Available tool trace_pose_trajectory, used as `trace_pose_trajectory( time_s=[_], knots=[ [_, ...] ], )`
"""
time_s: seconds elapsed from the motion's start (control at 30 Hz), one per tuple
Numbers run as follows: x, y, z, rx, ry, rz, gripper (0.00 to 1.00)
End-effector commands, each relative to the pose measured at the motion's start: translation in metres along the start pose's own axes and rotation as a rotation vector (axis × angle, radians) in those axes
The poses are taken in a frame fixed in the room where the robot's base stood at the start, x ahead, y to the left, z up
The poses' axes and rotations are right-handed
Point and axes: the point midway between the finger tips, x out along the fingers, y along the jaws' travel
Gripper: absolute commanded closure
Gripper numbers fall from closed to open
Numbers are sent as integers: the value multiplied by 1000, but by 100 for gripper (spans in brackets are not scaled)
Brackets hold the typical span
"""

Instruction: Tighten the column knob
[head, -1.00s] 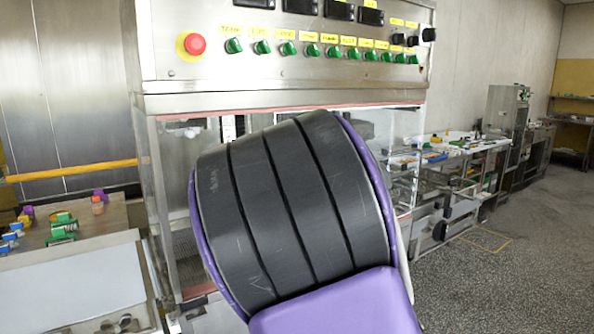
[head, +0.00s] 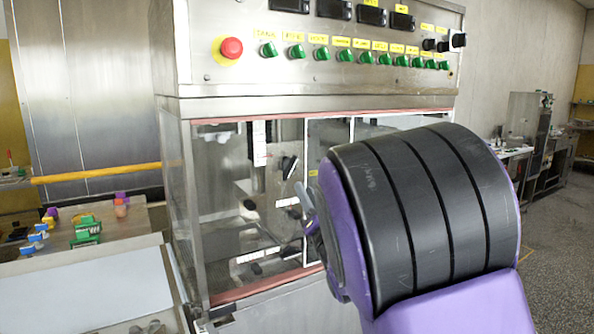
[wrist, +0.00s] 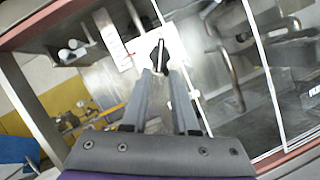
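A black knob with a pale bar across it, which looks like the column knob, sits on a bright metal plate inside the machine's opening. The knob shows in the wrist view (wrist: 160,54) and in the head view (head: 289,166). My gripper (wrist: 162,72) points at it in the wrist view, its two grey fingers apart with nothing visible between them. The knob appears just beyond the fingertips; whether they touch it I cannot tell. In the head view my purple and black arm hides most of the gripper.
A white scale strip (head: 260,143) hangs left of the knob. Framed clear panels (head: 330,135) stand close on the right. A control panel with green switches (head: 321,54) and a red stop button (head: 231,48) is above. A side table (head: 150,222) holds small coloured items.

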Motion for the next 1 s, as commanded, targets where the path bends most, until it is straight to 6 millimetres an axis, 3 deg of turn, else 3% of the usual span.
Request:
trace_pose_trajectory(
  time_s=[0.2, 0.4, 0.6, 0.87, 1.0],
  knots=[
    [48, 1, 0, -2, 1, 2, 72],
    [76, 0, 0, -1, 0, -1, 72],
    [87, 0, 0, 0, 0, 0, 72],
    [88, 0, 0, 0, 1, -1, 72],
    [88, 0, 0, 0, 1, -1, 94]
  ],
)
